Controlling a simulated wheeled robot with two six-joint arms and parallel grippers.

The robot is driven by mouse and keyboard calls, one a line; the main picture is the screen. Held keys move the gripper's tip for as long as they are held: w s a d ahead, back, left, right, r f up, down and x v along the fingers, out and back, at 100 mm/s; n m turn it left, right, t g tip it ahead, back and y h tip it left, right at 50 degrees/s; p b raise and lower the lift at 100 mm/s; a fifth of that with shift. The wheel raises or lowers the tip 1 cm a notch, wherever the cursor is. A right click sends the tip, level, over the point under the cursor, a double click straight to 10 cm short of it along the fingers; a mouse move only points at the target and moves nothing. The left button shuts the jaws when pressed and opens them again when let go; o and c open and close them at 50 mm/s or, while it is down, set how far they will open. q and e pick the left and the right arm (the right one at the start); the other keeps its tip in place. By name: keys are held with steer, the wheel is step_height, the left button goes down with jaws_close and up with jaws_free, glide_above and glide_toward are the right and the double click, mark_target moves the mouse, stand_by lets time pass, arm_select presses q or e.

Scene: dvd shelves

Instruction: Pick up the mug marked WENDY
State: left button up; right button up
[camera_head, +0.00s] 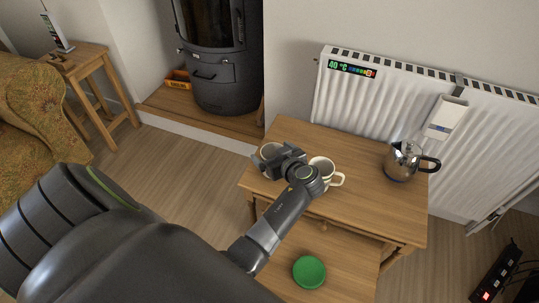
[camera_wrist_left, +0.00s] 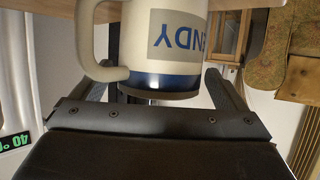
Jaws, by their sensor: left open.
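The WENDY mug (camera_wrist_left: 165,40) fills the upper middle of the left wrist view, upside down. It is cream with a dark blue band, a grey label with "NDY" readable, and a handle at picture left. My left gripper (camera_wrist_left: 165,88) is open, one finger on each side of the mug; I cannot tell whether they touch it. In the head view, a mug (camera_head: 268,151) at the table's left end is partly hidden behind my left gripper (camera_head: 275,161). My right gripper is not in view.
A second, cream mug (camera_head: 322,169) with its handle to the right stands close to my left wrist. A metal kettle (camera_head: 402,160) stands on the wooden table (camera_head: 365,205) at right. A green plate (camera_head: 309,271) lies on the lower surface. A radiator (camera_head: 400,100) is behind the table.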

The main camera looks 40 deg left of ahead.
arm_select(q)
steer(key=shift+a+f, duration=0.1)
steer(key=shift+d+r, duration=0.2)
steer(key=shift+d, duration=0.05)
steer(key=shift+c, duration=0.3)
steer(key=c, duration=1.5)
